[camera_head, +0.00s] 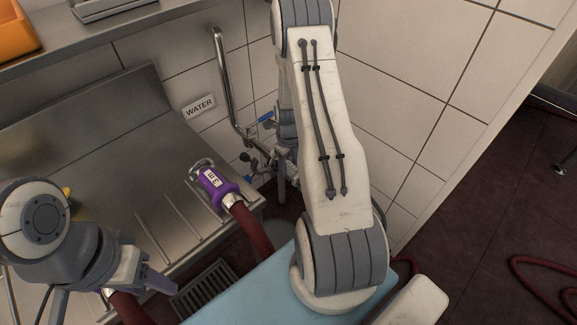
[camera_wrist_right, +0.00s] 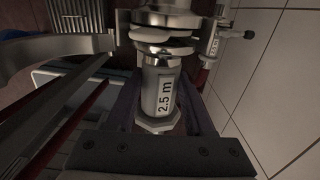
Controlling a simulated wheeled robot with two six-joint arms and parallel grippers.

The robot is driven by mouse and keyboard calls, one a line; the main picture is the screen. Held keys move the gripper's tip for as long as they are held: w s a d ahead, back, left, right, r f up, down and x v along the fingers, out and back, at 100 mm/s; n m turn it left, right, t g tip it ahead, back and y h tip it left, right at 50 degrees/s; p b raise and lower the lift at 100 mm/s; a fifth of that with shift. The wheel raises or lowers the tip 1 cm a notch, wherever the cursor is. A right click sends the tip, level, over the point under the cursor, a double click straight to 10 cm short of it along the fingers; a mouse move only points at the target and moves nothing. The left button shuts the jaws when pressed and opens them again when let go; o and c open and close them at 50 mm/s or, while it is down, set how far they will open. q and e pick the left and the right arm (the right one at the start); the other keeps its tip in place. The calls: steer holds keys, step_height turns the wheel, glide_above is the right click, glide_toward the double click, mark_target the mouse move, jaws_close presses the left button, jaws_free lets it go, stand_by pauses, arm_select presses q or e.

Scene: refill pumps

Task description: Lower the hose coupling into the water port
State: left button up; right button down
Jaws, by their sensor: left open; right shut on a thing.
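A silver hose coupling (camera_wrist_right: 160,92) labelled "2.5 m" is upright in the right wrist view. My right gripper (camera_wrist_right: 162,112) is shut on it, with a dark finger on each side. The coupling's far end meets or nearly meets round metal flanges (camera_wrist_right: 163,35); I cannot tell whether it is seated. In the head view, the "WATER" sign (camera_head: 199,106) is on the tiled wall, left of a bent metal pipe (camera_head: 229,88). My right arm largely hides the held coupling and the port area there. My left gripper (camera_head: 143,280) is open, low at the left.
A purple coupling (camera_head: 213,183) labelled "3 m", with a dark red hose (camera_head: 250,230), lies at the edge of the steel counter (camera_head: 120,165). Another red hose (camera_head: 130,307) passes below my left gripper. A second labelled fitting (camera_wrist_right: 213,45) stands close right of the held coupling.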

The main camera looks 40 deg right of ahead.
mark_target(288, 165)
steer(key=shift+f, duration=0.25)
steer(key=shift+c, duration=1)
jaws_free()
step_height(288, 165, up, 11)
steer(key=shift+f, duration=0.2)
